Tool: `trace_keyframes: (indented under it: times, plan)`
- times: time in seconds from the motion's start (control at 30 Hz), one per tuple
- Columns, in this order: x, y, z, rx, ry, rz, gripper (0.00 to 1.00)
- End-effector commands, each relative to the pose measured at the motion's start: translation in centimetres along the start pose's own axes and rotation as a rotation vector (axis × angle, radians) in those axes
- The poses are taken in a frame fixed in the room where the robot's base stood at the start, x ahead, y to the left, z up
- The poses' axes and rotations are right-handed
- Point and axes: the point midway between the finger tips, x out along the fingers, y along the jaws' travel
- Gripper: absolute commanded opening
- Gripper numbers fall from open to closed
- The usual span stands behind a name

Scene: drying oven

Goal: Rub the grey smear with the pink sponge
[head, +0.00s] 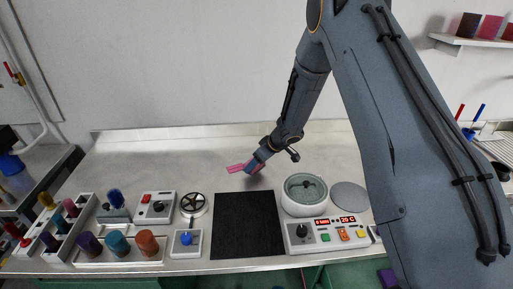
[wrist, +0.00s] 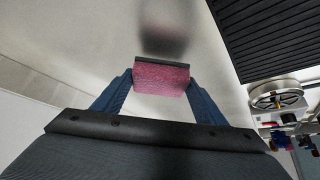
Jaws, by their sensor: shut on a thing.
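My gripper (head: 252,165) is over the light worktop, behind the black ribbed mat. It is shut on the pink sponge (head: 236,168). In the wrist view the sponge (wrist: 162,79) sits between the two blue fingers, with a dark strip along its far edge. A blurred dark grey patch with a pinkish tint (wrist: 165,28) shows on the worktop beyond the sponge in the wrist view. I cannot tell whether it is the grey smear or the sponge's shadow and reflection. I cannot tell whether the sponge touches the worktop.
The black mat (head: 248,225) lies in front. A round white pot (head: 305,194) and a control panel (head: 328,234) stand right of it. A handwheel (head: 194,205), a blue-knob box (head: 187,243) and several coloured pegs stand left. The worktop's back left is clear.

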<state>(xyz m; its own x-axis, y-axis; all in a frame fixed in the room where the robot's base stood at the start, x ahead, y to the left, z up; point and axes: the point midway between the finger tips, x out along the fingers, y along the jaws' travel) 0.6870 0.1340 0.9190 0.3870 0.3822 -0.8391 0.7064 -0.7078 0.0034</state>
Motion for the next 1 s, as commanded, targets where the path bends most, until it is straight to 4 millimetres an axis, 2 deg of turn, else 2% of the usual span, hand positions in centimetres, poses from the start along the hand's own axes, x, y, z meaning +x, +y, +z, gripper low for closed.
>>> trace_keyframes:
  times: [0.1,0.6,1.0]
  plan:
    - [-0.8,-0.6,-0.7,-0.006,-0.002,-0.007,0.44]
    - [-4.3,-0.3,-2.8,-0.002,-0.002,-0.005,0.44]
    - [-4.6,-0.3,-3.0,0.0,-0.003,-0.004,0.44]
